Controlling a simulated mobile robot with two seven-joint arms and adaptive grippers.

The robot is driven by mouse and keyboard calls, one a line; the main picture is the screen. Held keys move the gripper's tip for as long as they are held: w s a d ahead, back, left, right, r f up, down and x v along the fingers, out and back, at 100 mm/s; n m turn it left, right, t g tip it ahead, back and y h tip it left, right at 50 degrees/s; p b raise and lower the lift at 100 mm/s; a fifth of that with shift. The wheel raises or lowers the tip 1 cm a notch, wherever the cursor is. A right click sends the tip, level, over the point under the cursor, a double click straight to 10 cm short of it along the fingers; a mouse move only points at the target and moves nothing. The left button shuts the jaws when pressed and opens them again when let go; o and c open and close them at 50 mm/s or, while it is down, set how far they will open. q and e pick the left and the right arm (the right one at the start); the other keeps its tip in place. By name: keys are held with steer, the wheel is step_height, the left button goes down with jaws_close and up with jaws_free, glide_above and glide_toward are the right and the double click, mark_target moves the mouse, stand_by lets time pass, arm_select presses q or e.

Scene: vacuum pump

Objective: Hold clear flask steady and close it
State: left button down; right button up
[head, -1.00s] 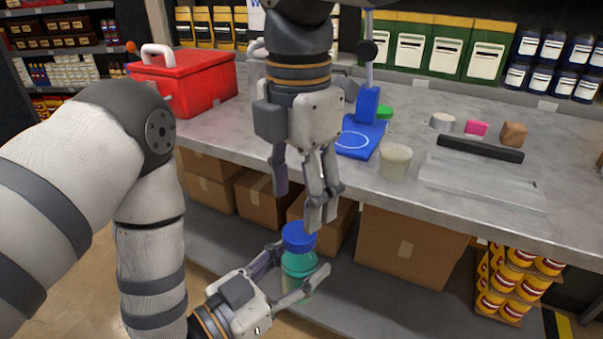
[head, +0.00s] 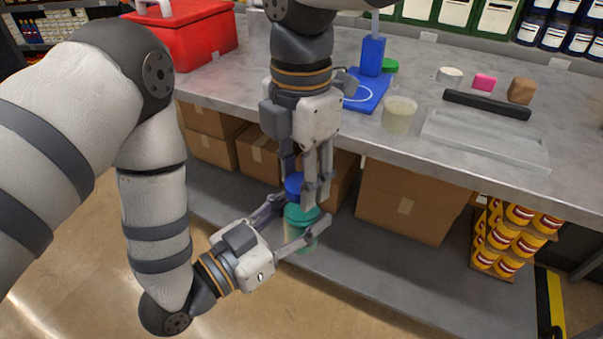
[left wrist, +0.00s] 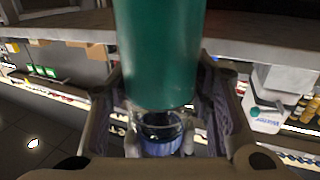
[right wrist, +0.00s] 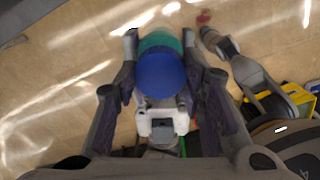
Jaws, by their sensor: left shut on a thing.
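My left gripper (head: 290,223) is shut on the clear flask (head: 302,217), which looks mostly teal and stands roughly upright in front of the table edge. In the left wrist view the flask's teal part (left wrist: 158,55) lies between the fingers, with a clear rim and the blue cap (left wrist: 162,145) beyond it. The blue cap (head: 294,184) sits at the flask's top. My right gripper (head: 303,192) points down from above with its fingers apart on either side of the cap. In the right wrist view the blue cap (right wrist: 160,76) is centred between them; finger contact is unclear.
The grey table (head: 470,145) behind bears a red box (head: 195,38), a blue stand (head: 372,75), a pale cup (head: 398,114) and a clear tray (head: 485,138). Cardboard boxes (head: 405,205) stand on the shelf below. Open floor lies in front.

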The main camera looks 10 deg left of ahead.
steer(key=m, duration=1.6)
steer(key=shift+m, duration=0.3)
steer(key=m, duration=0.4)
steer(key=shift+m, duration=0.3)
steer(key=o, duration=1.3)
steer(key=shift+f, duration=0.1)
steer(key=shift+r, duration=2.45)
steer(key=shift+c, duration=0.4)
